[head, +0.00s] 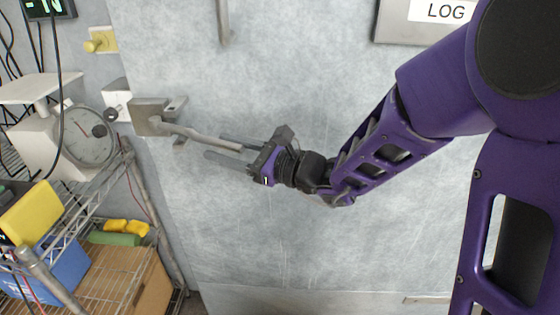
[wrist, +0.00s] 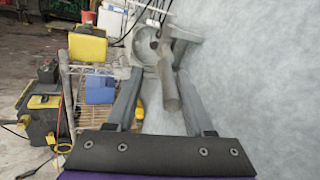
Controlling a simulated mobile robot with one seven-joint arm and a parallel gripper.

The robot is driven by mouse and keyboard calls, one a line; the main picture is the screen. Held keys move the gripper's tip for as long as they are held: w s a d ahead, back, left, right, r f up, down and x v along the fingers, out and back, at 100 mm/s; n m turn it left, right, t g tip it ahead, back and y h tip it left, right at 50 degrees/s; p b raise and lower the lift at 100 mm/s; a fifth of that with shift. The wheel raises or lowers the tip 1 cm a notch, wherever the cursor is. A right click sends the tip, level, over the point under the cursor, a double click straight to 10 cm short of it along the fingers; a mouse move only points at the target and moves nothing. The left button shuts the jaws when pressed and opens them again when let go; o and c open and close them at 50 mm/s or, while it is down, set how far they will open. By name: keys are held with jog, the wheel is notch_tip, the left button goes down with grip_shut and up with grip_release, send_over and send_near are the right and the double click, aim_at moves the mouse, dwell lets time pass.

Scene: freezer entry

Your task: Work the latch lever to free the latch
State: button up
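The latch lever (head: 205,137) is a grey metal bar. It runs right and slightly down from the latch body (head: 150,116) at the left edge of the freezer door (head: 270,80). My gripper (head: 225,147) is open at the lever's free end, its fingers pointing left along the bar. In the wrist view, the lever (wrist: 168,88) ends between the two spread fingers (wrist: 158,98), nearer the right one. A gap shows on the left side of it; I cannot tell if the right finger touches it.
A wire shelf (head: 95,195) on the left holds a dial scale (head: 90,137), a yellow box (head: 30,212) and a blue bin (head: 62,268). A vertical door handle (head: 223,22) is above my gripper. A LOG box (head: 420,28) is at upper right. The door below is clear.

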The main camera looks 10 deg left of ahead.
jog(key=v, duration=1.6)
jog(key=shift+d, duration=0.35)
